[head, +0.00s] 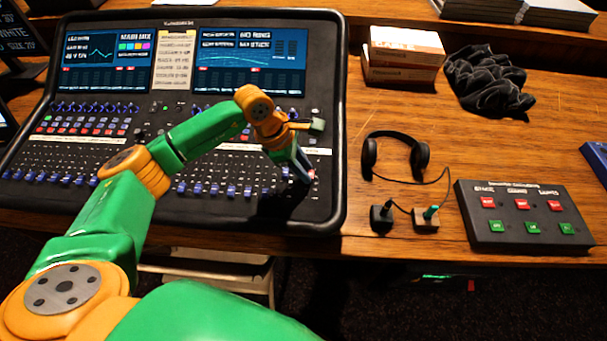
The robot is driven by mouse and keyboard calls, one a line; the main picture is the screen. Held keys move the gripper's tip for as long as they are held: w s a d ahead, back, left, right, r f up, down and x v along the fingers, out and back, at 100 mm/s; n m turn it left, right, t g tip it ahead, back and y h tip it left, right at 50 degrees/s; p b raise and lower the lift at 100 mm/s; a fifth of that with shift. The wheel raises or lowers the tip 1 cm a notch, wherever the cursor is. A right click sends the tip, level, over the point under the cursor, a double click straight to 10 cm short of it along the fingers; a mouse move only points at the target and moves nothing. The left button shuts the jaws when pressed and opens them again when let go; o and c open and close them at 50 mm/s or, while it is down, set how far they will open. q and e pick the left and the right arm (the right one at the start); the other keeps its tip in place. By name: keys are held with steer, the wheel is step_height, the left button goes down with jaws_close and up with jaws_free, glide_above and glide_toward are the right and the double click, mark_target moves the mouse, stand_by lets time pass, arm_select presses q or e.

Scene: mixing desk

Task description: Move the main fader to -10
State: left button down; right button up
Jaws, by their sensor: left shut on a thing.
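The mixing desk (330,195) is a black console on the wooden table, with two screens at the top and rows of knobs, buttons and faders. My left arm reaches across it from the lower left. My left gripper (307,178) points down at the right end of the fader row and is shut on a fader cap there, at the place of the main fader. The cap is mostly hidden by the fingers, and I cannot read the scale beside it. Blue fader caps (231,190) stand in a row to the left. My right gripper is not in view.
White and orange boxes (403,47) and a dark cloth (487,80) lie behind. Bare wood lies between them.

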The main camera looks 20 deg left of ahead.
arm_select(q)
steer(key=c, duration=0.6)
jaws_free()
steer(key=shift+w+d, duration=0.1)
steer(key=shift+c, duration=0.2)
steer(key=shift+r, duration=0.3)
steer(key=b+v, duration=0.2)
steer(key=v, duration=0.4)
steer(key=shift+r, duration=0.2)
steer(key=shift+a, duration=0.25)
